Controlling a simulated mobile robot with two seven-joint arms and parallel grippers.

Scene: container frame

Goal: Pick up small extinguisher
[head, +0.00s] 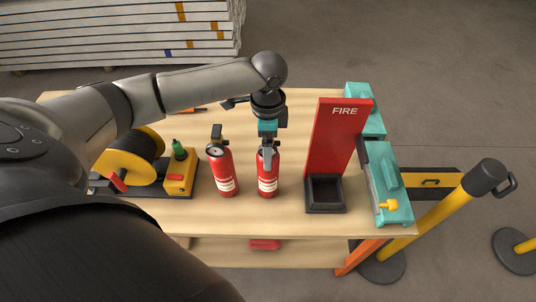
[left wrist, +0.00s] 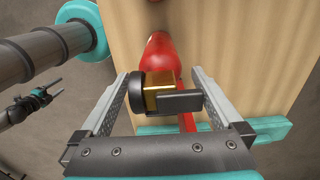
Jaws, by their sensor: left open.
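Two red extinguishers with white labels stand upright on the wooden table: a left one (head: 223,175) and a right one (head: 267,184). They look close in size. My left gripper (head: 267,148) points down over the top of the right extinguisher. In the left wrist view the open left gripper (left wrist: 163,74) has one finger on each side of the black and brass valve head (left wrist: 160,94); the red body (left wrist: 160,55) lies beyond it. I cannot tell whether the fingers touch it. What looks like my right gripper (left wrist: 43,98) is small at the left, its opening unclear.
A red FIRE stand (head: 335,140) with a black base tray (head: 325,207) is right of the extinguishers. Teal cases (head: 390,185) lie beyond it. A yellow reel (head: 130,155) stands left. The table (head: 290,222) is bare in front.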

